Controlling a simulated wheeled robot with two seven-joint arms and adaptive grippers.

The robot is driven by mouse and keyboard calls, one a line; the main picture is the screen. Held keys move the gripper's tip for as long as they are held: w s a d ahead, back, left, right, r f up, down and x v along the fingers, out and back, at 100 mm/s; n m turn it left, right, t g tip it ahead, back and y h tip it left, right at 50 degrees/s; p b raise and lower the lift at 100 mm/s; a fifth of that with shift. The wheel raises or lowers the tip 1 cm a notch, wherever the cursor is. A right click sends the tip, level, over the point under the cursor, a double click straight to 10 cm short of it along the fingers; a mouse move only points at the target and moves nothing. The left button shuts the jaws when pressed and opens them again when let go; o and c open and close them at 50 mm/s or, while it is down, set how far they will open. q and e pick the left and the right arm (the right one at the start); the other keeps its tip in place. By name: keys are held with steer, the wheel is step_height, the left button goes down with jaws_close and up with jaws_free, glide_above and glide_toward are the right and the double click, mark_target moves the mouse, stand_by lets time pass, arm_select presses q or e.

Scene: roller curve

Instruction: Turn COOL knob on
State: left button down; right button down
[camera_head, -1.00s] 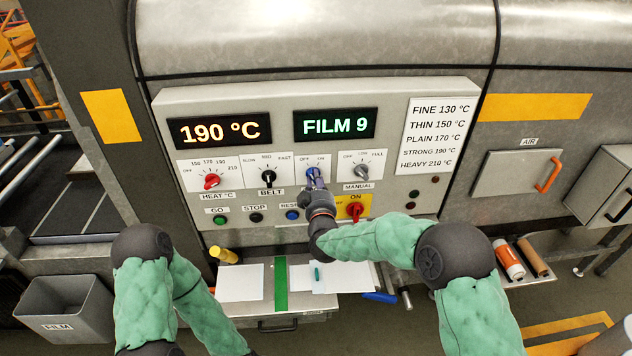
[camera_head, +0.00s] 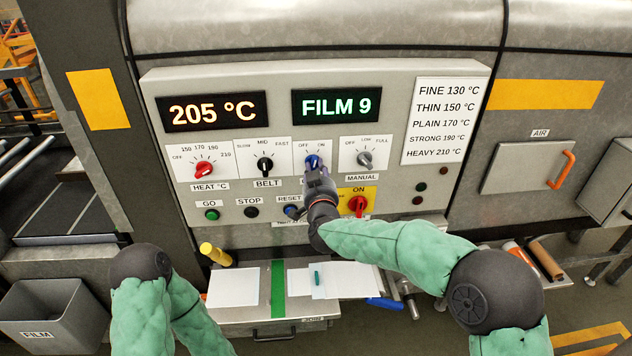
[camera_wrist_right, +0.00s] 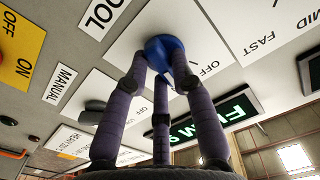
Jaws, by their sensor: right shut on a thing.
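The blue COOL knob (camera_head: 312,161) sits on its white plate, with OFF and ON printed above it, on the grey control panel. My right gripper (camera_head: 315,173) reaches up to it from below and is shut on it. In the right wrist view, the dark fingertips (camera_wrist_right: 160,72) are around the blue knob (camera_wrist_right: 164,46). The fingers partly cover the knob, and I cannot tell surely whether it points to OFF or ON. My left arm shows at the lower left, but its gripper is not in view.
The red HEAT knob (camera_head: 204,170) and black BELT knob (camera_head: 265,165) are left of the COOL knob. The grey MANUAL knob (camera_head: 365,159) is close on its right. A red switch (camera_head: 357,204) on a yellow plate is beside my right wrist. A shelf with papers (camera_head: 232,287) lies below.

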steer(key=shift+f+m+b, duration=0.1)
steer(key=shift+m+b, duration=1.15)
steer(key=shift+m, duration=0.05)
steer(key=c, duration=1)
jaws_free()
steer(key=shift+c, duration=0.2)
steer(key=s+d, duration=0.1)
steer(key=s, duration=1.1)
steer(key=shift+d, duration=0.1)
